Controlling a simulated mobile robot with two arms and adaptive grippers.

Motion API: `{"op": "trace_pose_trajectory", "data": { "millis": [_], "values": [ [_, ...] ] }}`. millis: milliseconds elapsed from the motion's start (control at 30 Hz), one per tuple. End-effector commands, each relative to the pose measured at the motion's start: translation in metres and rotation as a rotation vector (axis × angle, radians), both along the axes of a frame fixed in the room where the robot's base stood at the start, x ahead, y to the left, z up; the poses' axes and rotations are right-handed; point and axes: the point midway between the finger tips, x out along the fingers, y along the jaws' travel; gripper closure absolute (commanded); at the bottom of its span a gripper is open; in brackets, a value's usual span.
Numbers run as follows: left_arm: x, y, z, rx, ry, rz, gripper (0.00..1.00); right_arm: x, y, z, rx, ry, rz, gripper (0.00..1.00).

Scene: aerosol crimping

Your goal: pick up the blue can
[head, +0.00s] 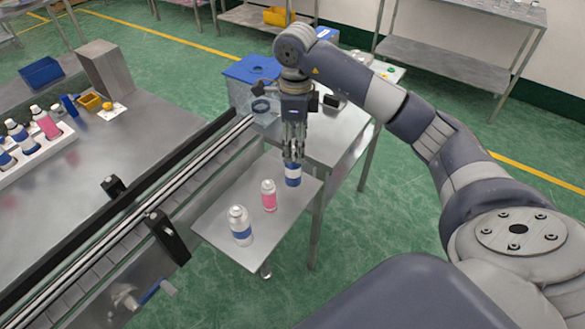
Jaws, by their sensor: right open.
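A can with a broad blue band (292,175) stands upright at the far right of the small metal side table (220,205). My right gripper (293,155) points down over this can with its fingers at the can's top, which they partly hide. It is open; I cannot tell whether the fingers touch the can. Nearer on the same table stand a pink can (268,197) and a white can with a blue band (240,228), both upright and apart. My left gripper is not in view.
A conveyor rail (150,215) runs along the left of the side table. A white rack (50,150) of blue and pink cans lies on the left workbench. A blue-lidded bin (250,68) stands behind my right gripper.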

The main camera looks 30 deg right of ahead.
Motion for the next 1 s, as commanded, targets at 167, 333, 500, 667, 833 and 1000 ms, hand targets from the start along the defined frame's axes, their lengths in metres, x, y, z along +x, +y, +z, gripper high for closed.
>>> {"op": "trace_pose_trajectory", "data": {
  "millis": [167,333,500,667,833,1000],
  "values": [
    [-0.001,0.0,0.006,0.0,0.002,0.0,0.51,0.0,0.001,-0.019,0.002,0.001,0.0,0.4],
    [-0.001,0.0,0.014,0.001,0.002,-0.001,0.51,0.001,0.001,-0.029,0.003,0.002,0.0,0.4],
    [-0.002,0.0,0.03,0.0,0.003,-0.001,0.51,0.004,0.001,-0.05,0.004,0.003,0.0,0.4],
    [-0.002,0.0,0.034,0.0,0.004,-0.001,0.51,0.005,0.001,-0.07,0.003,0.001,0.0,0.4],
    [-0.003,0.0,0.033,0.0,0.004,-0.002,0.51,0.005,0.001,-0.074,0.003,-0.003,0.002,0.4],
    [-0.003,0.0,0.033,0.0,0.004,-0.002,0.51,0.005,0.001,-0.074,0.003,-0.003,0.001,0.53]
  ]
}}
